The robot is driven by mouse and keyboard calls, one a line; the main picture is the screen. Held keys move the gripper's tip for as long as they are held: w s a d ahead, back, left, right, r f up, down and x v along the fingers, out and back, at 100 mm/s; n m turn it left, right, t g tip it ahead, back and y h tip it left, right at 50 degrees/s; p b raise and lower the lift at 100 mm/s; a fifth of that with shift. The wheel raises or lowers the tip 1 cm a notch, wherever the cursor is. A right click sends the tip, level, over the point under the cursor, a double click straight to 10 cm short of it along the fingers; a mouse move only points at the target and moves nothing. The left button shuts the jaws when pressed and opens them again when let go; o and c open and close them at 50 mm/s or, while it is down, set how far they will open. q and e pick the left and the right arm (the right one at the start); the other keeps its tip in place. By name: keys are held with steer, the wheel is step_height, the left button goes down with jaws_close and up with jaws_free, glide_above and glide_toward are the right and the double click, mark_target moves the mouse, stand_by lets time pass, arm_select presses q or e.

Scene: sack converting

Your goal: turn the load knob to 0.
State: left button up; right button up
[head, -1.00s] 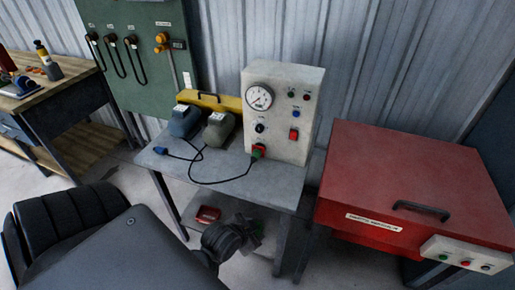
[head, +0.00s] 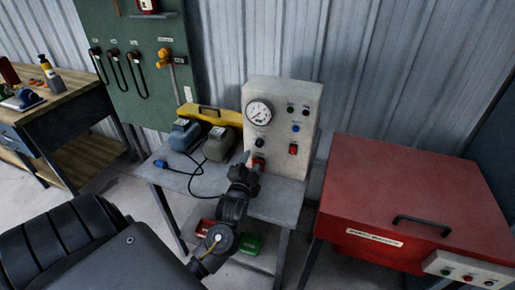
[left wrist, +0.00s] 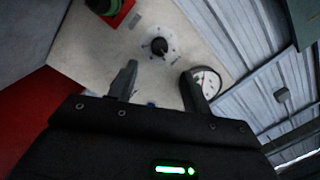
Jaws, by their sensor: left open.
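A white control box (head: 282,105) stands on the grey table. A black knob (head: 259,142) sits on its front below a round gauge (head: 258,112); its lettering is too small to read. In the left wrist view the same knob (left wrist: 160,46) has a ring of marks around it, and its setting cannot be read. My left gripper (head: 248,158) is in front of the panel, a little below the knob and apart from it. In the left wrist view its two fingers (left wrist: 159,78) are spread with nothing between them. My right gripper is not in view.
Two grey-blue units (head: 184,134) and a dark cable (head: 194,185) are on the table left. A red cabinet (head: 410,185) stands at the right. Red and green items lie on the lower shelf.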

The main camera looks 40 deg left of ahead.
mark_target(259, 144)
arm_select(q)
steer(key=p+x, duration=0.1)
steer(key=x, duration=0.7)
steer(key=shift+w+f, duration=0.1)
steer(key=shift+w, duration=0.05)
steer(key=c, duration=1)
steer(key=shift+o, duration=0.2)
